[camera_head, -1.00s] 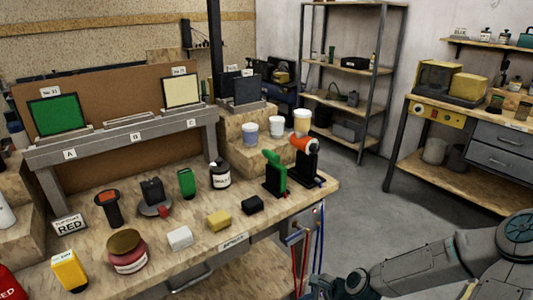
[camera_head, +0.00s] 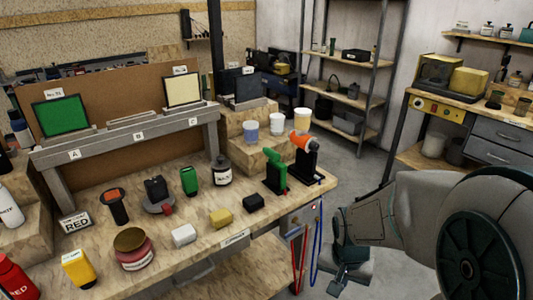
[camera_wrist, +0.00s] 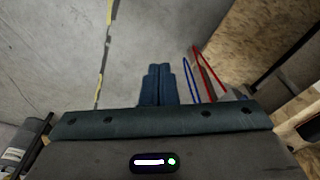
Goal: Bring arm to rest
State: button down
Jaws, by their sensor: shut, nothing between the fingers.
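My gripper shows in the wrist view (camera_wrist: 158,85) with its two blue-grey fingers together and nothing between them. It hangs over the bare grey floor. In the head view my grey arm is folded at the lower right, to the right of the workbench (camera_head: 216,246), and its end shows near the bench's right corner. The fingertips are hard to make out there. My gripper touches nothing that I can see.
Red and blue cables (camera_head: 300,262) hang from the bench's right end, close to my arm; a red cable (camera_wrist: 207,68) also shows in the wrist view. A metal shelf (camera_head: 345,65) and a second bench (camera_head: 428,158) stand behind. Grey floor lies between.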

jog(key=s+a+r+n+t+p, duration=0.1)
jog(key=s+r+n, duration=0.3)
jog(key=r, duration=0.8)
jog(key=s+a, duration=0.1)
jog(key=s, duration=0.1)
jog(key=shift+s+n+t+y, duration=0.3)
jog(key=shift+s+n, duration=0.1)
